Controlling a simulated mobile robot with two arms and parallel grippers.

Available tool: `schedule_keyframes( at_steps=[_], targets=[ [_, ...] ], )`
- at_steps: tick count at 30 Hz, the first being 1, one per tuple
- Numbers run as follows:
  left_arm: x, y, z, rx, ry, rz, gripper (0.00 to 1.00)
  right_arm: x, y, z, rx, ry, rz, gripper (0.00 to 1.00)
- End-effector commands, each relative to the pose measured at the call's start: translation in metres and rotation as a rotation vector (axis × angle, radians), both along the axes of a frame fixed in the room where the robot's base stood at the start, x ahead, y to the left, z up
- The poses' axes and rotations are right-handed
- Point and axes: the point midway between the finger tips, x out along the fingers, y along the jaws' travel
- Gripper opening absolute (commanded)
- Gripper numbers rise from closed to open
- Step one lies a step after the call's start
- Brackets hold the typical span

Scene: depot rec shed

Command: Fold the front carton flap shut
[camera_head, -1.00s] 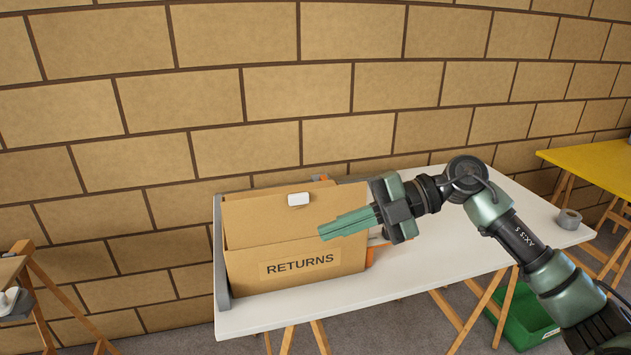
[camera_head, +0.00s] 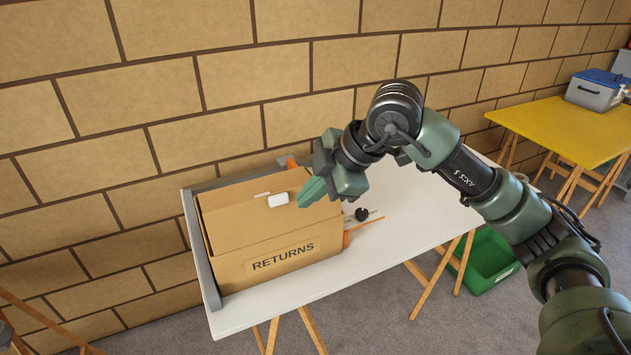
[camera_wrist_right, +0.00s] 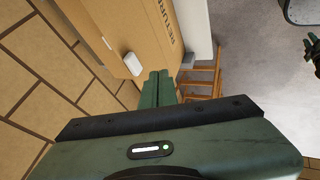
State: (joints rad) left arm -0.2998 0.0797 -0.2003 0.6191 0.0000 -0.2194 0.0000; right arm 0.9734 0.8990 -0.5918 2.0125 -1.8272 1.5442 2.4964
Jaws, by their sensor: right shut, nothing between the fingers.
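The brown carton (camera_head: 222,266) with a RETURNS label stands at the left end of the white table (camera_head: 385,242). A broad cardboard flap (camera_head: 236,226) shows above its front face, with a small white block (camera_head: 278,200) on it; the flap's exact angle is unclear. The carton (camera_wrist_right: 130,32) and white block (camera_wrist_right: 131,65) also show in the right wrist view. My right gripper (camera_head: 312,192) is shut and empty, at the carton's upper right edge; contact cannot be told. A small dark green shape at the right wrist view's edge looks like my left gripper (camera_wrist_right: 312,48); its fingers are unclear.
A grey upright strip (camera_head: 200,250) runs along the carton's left side. A small black item (camera_head: 361,214) and orange pieces lie right of the carton. A brick wall stands behind. A green bin (camera_head: 488,262) is on the floor, and a yellow table (camera_head: 560,130) stands right.

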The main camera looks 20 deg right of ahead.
Motion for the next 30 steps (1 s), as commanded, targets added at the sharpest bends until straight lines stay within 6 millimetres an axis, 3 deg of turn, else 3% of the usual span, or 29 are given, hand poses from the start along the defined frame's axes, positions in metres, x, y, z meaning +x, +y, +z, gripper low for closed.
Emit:
schedule_keyframes(
  at_steps=[7,15,30],
  targets=[
    [0.0,0.0,0.01,0.0,0.0,0.0,0.26,0.022,0.021,-0.042,0.002,0.003,0.002,0.0],
    [0.0,0.0,0.022,0.0,0.0,0.0,0.26,0.057,0.021,-0.043,0.002,0.001,0.0,0.0],
    [0.001,0.0,0.024,0.0,-0.001,0.0,0.26,0.062,0.02,-0.044,0.002,0.002,0.002,0.0]
  ],
)
